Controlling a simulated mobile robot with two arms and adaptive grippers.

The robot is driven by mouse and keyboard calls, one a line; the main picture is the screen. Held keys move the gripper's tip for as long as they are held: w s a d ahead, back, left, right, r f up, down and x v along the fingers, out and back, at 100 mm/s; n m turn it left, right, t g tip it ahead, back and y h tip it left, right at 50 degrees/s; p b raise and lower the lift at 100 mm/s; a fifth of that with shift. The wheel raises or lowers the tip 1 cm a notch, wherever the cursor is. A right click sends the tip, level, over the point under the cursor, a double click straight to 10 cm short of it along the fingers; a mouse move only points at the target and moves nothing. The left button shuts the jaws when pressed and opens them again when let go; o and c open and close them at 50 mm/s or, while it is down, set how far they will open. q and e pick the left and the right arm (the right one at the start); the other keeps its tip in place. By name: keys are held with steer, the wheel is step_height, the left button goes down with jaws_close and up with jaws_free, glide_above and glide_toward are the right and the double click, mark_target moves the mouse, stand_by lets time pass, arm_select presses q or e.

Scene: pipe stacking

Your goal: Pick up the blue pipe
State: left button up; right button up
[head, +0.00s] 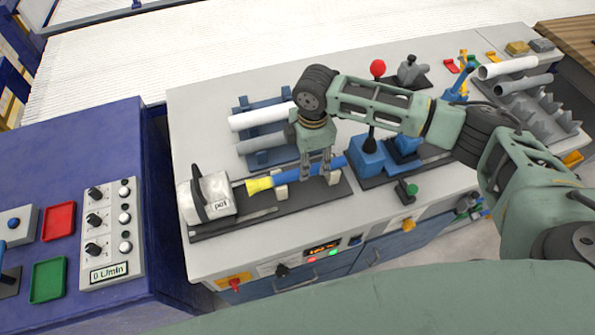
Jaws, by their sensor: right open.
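The blue pipe (292,176) lies roughly level along a dark fixture (314,193) on the grey workbench. Its left end meets a yellow tapered piece (260,184) beside a white block-like unit (210,195). My right gripper (319,178) comes down from above onto the right part of the pipe. Its fingers are open, with the pipe at or between the fingertips; contact cannot be told. My left gripper does not show.
A rack (242,139) behind the gripper holds a white pipe (262,116) and a grey one. A blue control console (125,285) is at left. More pipes (507,67) lie far right.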

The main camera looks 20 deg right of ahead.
mark_target(298, 174)
steer(key=shift+w+a+f+p, duration=0.1)
steer(key=shift+f+p, duration=0.1)
steer(key=shift+f, duration=0.55)
steer(key=shift+s+a+f+p, duration=0.1)
steer(key=shift+f+p, duration=0.1)
steer(key=shift+f, duration=0.5)
steer(key=shift+w+a+f+p, duration=0.1)
steer(key=shift+f+p, duration=0.1)
steer(key=shift+f, duration=0.55)
jaws_close()
